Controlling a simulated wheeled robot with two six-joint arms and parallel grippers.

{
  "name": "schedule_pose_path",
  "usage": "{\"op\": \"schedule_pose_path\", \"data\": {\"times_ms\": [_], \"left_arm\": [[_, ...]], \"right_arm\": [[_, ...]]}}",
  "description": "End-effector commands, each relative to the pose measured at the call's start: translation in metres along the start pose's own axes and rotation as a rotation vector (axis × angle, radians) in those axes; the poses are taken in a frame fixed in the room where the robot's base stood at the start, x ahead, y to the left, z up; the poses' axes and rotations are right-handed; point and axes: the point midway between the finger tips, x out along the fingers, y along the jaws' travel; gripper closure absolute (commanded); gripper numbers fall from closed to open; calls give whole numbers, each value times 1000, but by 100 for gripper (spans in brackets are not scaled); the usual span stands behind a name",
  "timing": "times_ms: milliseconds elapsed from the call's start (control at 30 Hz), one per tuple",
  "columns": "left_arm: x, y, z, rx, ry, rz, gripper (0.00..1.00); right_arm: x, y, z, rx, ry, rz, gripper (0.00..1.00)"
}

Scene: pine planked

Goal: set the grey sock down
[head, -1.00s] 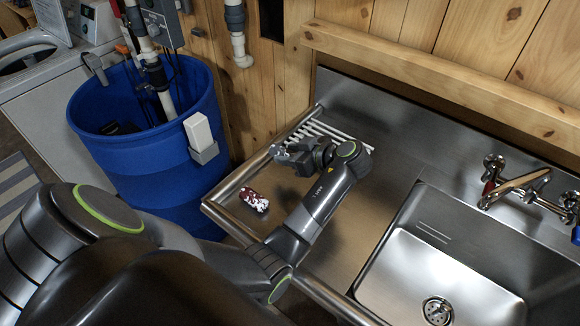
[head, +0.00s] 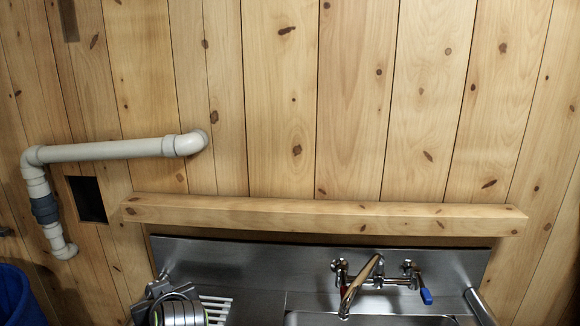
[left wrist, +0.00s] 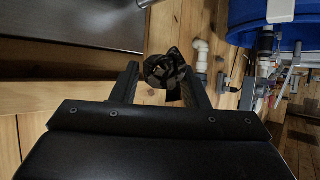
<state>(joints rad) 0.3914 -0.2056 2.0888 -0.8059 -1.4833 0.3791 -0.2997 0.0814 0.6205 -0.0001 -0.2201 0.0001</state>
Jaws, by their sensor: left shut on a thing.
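A dark grey bunched cloth, the grey sock (left wrist: 165,70), is between the two fingers of my left gripper (left wrist: 160,82) in the left wrist view. The fingers are shut on it. In the head view my left gripper (head: 165,288) is at the bottom left, over the steel drainboard beside the white rack bars; the sock cannot be made out there. My right gripper is not in view.
White rack bars (head: 215,306) lie right of my left gripper. A sink (head: 365,319) with a tap (head: 362,285) is further right. A wooden ledge (head: 320,215) runs along the wall above. A blue barrel (head: 18,298) stands at far left.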

Motion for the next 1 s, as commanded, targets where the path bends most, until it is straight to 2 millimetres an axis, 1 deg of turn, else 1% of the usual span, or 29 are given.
{"op": "schedule_pose_path", "data": {"times_ms": [33,200,400,500,700,1000], "left_arm": [[-10,3,-9,29,8,66,82],[-43,14,-29,149,10,273,82],[-78,22,-42,259,6,462,82],[-90,24,-46,291,3,521,82],[-100,26,-48,318,-2,573,82],[-101,26,-47,319,-4,577,82]], "right_arm": [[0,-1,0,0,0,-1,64],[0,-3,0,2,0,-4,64],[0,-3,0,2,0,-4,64],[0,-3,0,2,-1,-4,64],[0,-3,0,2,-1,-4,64],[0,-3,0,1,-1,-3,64]]}}
